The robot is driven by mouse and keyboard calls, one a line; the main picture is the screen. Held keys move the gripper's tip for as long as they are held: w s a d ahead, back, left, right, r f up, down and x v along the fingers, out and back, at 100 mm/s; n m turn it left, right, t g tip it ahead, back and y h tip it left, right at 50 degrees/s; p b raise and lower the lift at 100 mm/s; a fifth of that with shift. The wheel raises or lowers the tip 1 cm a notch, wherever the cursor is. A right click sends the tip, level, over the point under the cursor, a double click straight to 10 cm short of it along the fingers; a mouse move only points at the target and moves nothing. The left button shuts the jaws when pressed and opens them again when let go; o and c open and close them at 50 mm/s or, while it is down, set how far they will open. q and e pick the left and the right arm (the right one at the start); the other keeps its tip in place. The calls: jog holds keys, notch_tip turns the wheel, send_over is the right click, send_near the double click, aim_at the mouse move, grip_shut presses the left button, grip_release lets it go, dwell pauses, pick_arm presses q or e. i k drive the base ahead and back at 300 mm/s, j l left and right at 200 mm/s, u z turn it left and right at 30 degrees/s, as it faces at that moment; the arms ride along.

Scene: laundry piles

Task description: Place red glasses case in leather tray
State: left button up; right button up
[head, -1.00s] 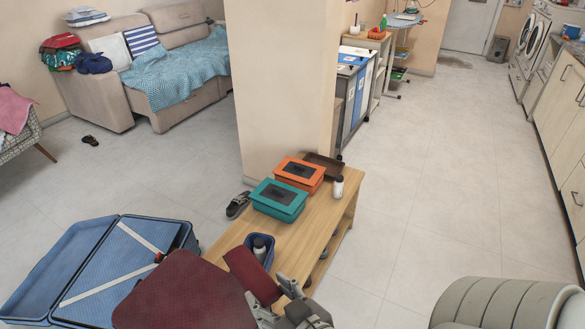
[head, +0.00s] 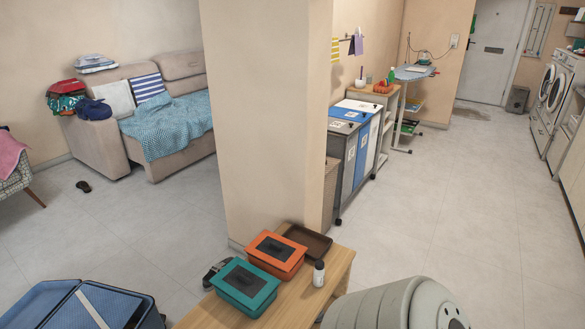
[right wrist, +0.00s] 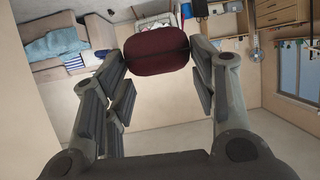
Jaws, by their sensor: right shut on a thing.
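The red glasses case (right wrist: 157,51) shows dark red in the right wrist view, held between the fingertips of my right gripper (right wrist: 158,62), which is shut on it. Neither the case nor this gripper shows in the head view now. The brown leather tray (head: 312,238) lies at the far end of the wooden table, against the pillar and behind the orange box; its visible part looks empty. My left gripper is not in view.
On the wooden table (head: 290,306) stand an orange box (head: 290,262), a teal box (head: 232,294) and a white bottle (head: 319,274), all close to the tray. The pillar (head: 265,130) rises behind them. An open blue suitcase (head: 110,306) lies at lower left. Floor to the right is clear.

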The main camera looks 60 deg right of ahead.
aim_at(305, 244)
jog(key=k+l, duration=0.1)
jog(key=l, duration=0.3)
jog(key=l+u, duration=0.1)
jog(key=l, duration=0.35)
jog(key=k+l, duration=0.15)
jog(key=l, duration=0.25)
jog(key=k+l+u, duration=0.1)
jog(key=l, duration=0.3)
jog(key=k+l, duration=0.1)
jog(key=l, duration=0.3)
jog(key=i+l+u, duration=0.05)
